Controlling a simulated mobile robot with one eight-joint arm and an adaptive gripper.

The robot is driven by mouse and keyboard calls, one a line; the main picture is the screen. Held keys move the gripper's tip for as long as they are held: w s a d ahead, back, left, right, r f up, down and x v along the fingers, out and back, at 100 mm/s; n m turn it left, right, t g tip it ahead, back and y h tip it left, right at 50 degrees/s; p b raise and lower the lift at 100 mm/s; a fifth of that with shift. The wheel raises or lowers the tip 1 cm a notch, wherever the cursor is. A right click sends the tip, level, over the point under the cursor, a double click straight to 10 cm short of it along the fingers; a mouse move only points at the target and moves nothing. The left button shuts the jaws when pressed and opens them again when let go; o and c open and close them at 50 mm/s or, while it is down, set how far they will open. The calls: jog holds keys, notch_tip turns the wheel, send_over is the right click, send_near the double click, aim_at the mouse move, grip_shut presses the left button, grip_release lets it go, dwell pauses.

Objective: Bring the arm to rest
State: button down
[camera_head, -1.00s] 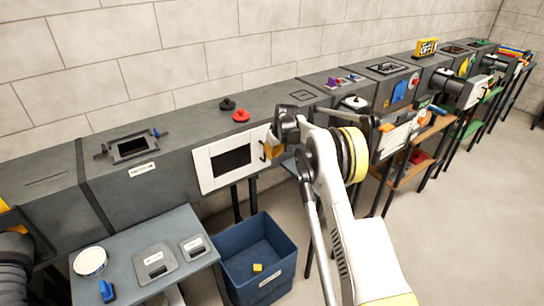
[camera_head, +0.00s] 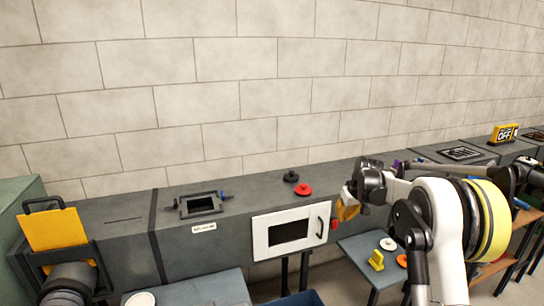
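My arm (camera_head: 437,212) reaches in from the lower right, bent, with a white link and a yellow-and-black ringed joint. My gripper (camera_head: 348,207) hangs at its left end, just right of the white-framed hatch. Something yellow-orange shows at the fingers; I cannot tell whether it is part of the gripper or a held thing. The fingers are too small and dark to show whether they are open or shut. The gripper appears apart from the duct front, though its depth is hard to judge.
A grey duct (camera_head: 240,219) runs along the block wall. It carries a white-framed hatch (camera_head: 261,238), black knob (camera_head: 291,177), red knob (camera_head: 304,189) and black frame (camera_head: 199,204). A small table (camera_head: 352,247) holds a yellow item (camera_head: 376,261). A blue bin (camera_head: 303,299) is at the bottom edge.

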jog(key=s+a+r+m+t, duration=0.1)
jog(key=s+a+r, duration=0.3)
jog(key=s+r, duration=0.55)
jog(key=s+a+r, duration=0.4)
jog(key=s+r, duration=0.3)
jog(key=s, duration=0.6)
jog(key=s+a+f+t, duration=0.1)
jog(key=s+f, duration=0.2)
jog(key=s, duration=0.8)
jog(key=s+a+f+m, duration=0.1)
jog(key=s+a+f, duration=0.1)
jog(key=s, duration=0.9)
jog(key=shift+s+a+f+t+h, duration=0.3)
jog(key=shift+s+f+t+h, duration=0.05)
jog(key=shift+f+t+h, duration=0.1)
